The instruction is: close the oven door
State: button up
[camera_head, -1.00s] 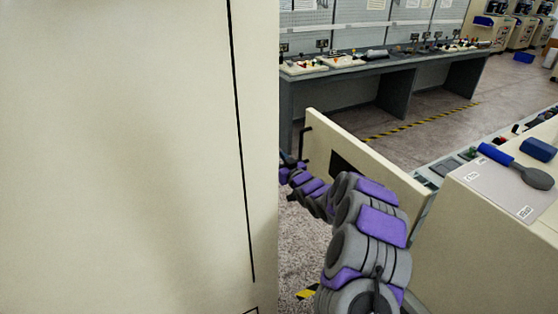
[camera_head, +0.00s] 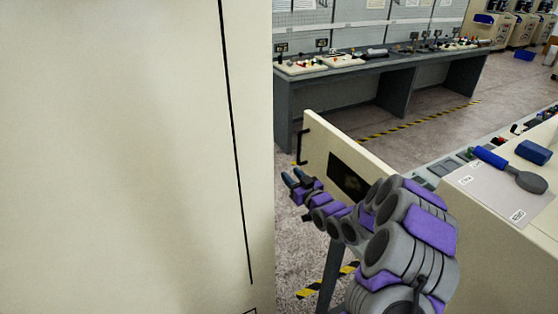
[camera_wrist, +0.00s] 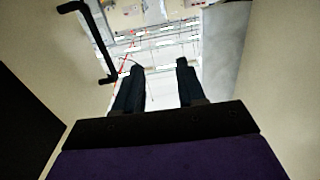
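The oven door (camera_head: 377,152) is a cream panel with a dark window, standing swung open from the cream oven body (camera_head: 490,215) on the right. A black handle (camera_head: 302,146) is near its free edge.
A large cream cabinet (camera_head: 120,150) fills the left side, close to my gripper. A long grey workbench (camera_head: 390,85) stands behind; floor between is clear.

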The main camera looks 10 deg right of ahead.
jog(key=v, duration=0.7)
jog(key=shift+s+p, duration=0.3)
jog(key=shift+p, duration=0.15)
jog(key=shift+d, duration=0.1)
jog(key=shift+s, duration=0.1)
jog(key=shift+c, duration=0.5)
